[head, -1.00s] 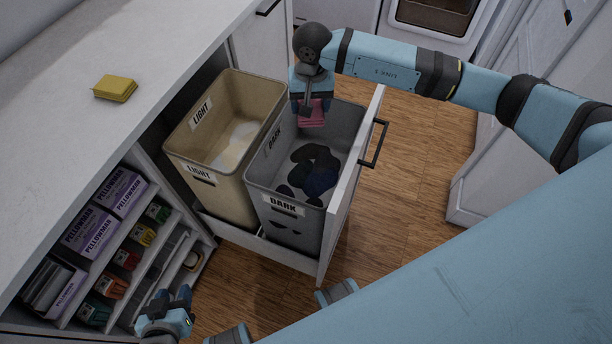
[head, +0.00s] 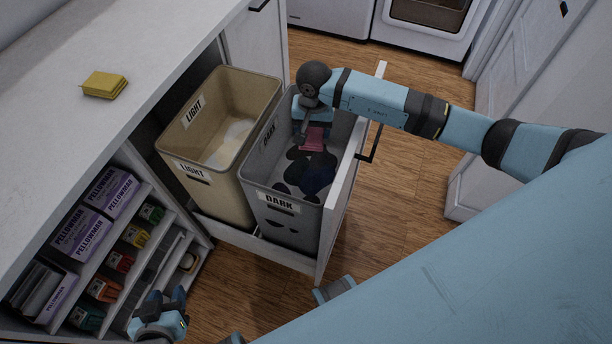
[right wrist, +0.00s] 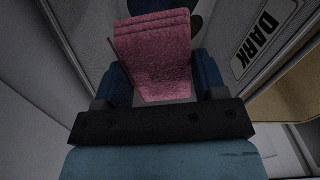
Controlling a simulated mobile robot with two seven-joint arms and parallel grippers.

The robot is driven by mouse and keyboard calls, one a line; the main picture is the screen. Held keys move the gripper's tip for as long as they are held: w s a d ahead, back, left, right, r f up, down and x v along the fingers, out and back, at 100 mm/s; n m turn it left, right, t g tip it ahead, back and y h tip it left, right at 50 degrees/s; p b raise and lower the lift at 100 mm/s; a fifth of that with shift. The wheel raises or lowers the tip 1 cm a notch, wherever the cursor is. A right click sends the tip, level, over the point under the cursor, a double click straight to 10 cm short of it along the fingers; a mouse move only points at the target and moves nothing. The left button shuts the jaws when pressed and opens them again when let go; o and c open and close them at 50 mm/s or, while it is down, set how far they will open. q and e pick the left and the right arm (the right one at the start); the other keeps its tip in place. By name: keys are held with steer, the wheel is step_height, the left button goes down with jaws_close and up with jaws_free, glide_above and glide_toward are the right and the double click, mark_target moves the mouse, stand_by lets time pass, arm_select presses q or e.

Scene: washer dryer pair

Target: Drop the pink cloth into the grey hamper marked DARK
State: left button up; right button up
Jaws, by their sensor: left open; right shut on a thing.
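The pink cloth (head: 313,139) is folded and held by my right gripper (head: 305,136), low in the far part of the grey DARK hamper (head: 280,222). In the right wrist view the pink cloth (right wrist: 155,55) sits between the two blue fingers of my right gripper (right wrist: 160,85), beside the DARK label (right wrist: 262,38). Dark clothes lie in the bottom of the hamper, just nearer than the cloth. My left gripper (head: 172,303) is open and empty at the bottom left, by the shelves.
A beige LIGHT hamper (head: 181,150) with pale cloth stands left of the grey one in the pulled-out drawer (head: 342,205). Shelves with boxes (head: 98,210) are at the left. The wooden floor (head: 410,180) at right is clear.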

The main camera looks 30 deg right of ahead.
steer(key=o, duration=1.1)
steer(key=shift+c, duration=0.2)
steer(key=shift+r, duration=0.25)
step_height(320, 180, up, 13)
steer(key=shift+r, duration=0.15)
